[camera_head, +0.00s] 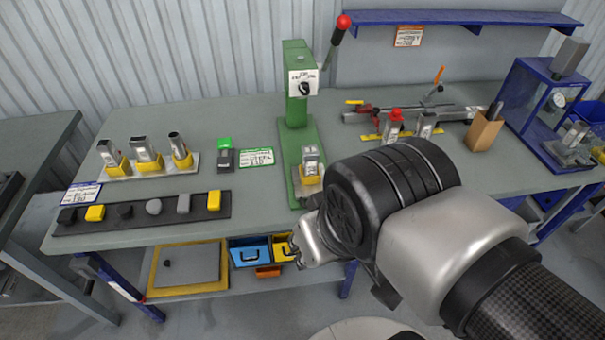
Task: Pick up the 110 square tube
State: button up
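Several metal tubes stand on the table, and I cannot read a 110 on any of them. A square-looking tube (108,151) and a wider rectangular one (143,147) stand in yellow holders on a plate at the left, with a round tube (178,144) beside them. Another square-looking tube (311,156) stands in a yellow holder under the green press. Two more, a red-topped one (392,129) and a plain one (427,124), stand further right. My gripper (300,246) is at the table's front edge, in front of and below the press; my wrist hides much of it.
The green press (296,100) with its red-knobbed lever rises mid-table. A dark strip (140,215) with several small pieces lies front left. Bins (250,252) sit below.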

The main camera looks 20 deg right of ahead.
aim_at(310, 165)
jog(key=i+l+u, duration=0.25)
jog(key=i, duration=0.15)
jog(key=i+l+u, duration=0.25)
jog(key=i+l, duration=0.05)
jog(key=i, duration=0.05)
